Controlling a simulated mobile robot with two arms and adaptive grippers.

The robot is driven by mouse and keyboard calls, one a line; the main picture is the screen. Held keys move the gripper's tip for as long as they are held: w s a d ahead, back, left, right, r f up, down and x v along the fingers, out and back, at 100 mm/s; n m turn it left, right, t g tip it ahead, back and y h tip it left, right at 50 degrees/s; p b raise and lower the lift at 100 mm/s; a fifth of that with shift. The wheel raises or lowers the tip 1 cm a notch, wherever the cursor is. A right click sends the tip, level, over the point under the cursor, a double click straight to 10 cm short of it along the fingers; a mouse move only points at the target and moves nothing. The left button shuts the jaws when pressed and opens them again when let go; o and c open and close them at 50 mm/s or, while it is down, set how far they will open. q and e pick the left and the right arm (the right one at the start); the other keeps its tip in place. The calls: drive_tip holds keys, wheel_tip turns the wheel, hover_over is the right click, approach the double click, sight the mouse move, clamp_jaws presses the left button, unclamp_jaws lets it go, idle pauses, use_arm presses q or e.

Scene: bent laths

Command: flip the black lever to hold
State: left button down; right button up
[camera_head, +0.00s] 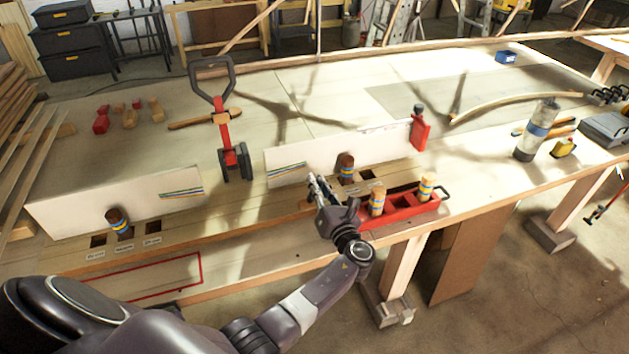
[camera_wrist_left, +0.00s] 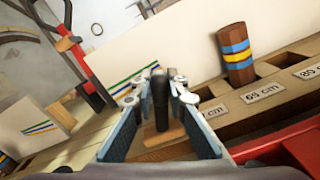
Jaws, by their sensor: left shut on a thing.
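My left gripper (camera_head: 322,188) reaches over the front of the workbench, just left of the red tray. In the left wrist view the black lever (camera_wrist_left: 160,106) stands upright between the two fingers (camera_wrist_left: 162,88), which are shut on it. A small wooden piece (camera_wrist_left: 156,142) shows at its lower end. In the head view the gripper hides the lever. My right gripper is in neither view.
A brown peg with blue and yellow bands (camera_head: 346,168) stands in a labelled slot strip close by. The red tray (camera_head: 401,211) holds banded pegs. White boards (camera_head: 345,153) stand behind, and a red tool with a black handle (camera_head: 228,140) stands to the left.

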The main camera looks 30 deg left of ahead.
use_arm(q)
drive_tip(key=shift+d+f+m, duration=0.1)
drive_tip(key=shift+f+m, duration=0.05)
drive_tip(key=shift+m, duration=0.15)
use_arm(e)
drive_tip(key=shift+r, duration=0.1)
use_arm(q)
drive_tip(key=c, duration=1.9)
unclamp_jaws()
drive_tip(key=shift+d, duration=0.1)
drive_tip(key=v, duration=1.2)
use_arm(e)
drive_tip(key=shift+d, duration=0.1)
